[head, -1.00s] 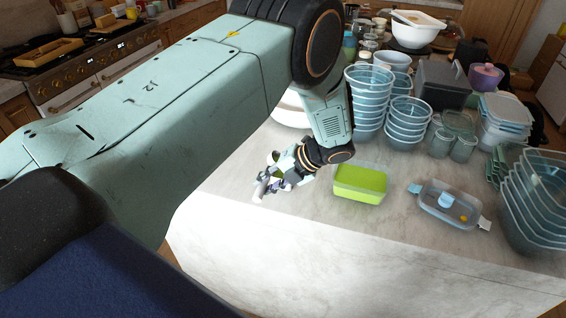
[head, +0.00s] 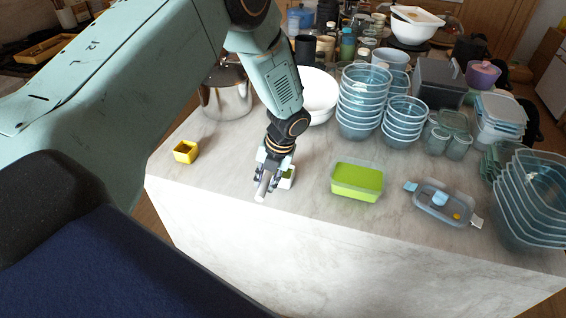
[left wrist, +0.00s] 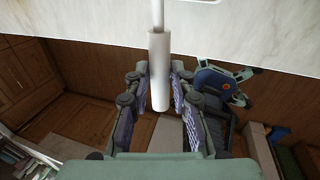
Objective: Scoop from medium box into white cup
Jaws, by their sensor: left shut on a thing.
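My left gripper (head: 268,181) is low over the front of the counter, pointing down, shut on a pale cylindrical handle. The handle (left wrist: 159,72) stands between the fingers in the left wrist view, with a thin white rod running up from it; no scoop bowl can be made out. A small white container (head: 288,181) with some green showing is just right of the fingers, partly hidden by them; I cannot tell if it is the white cup. A clear box with bright green contents (head: 357,181) sits to the right, likely the medium box. My right gripper is not in view.
A small yellow box (head: 186,151) is at the left counter edge. A metal pot (head: 226,98) and a white bowl (head: 318,92) stand behind the gripper. Stacked clear bowls (head: 362,100) and a clear tray (head: 447,207) are to the right. Bare counter lies left of the gripper.

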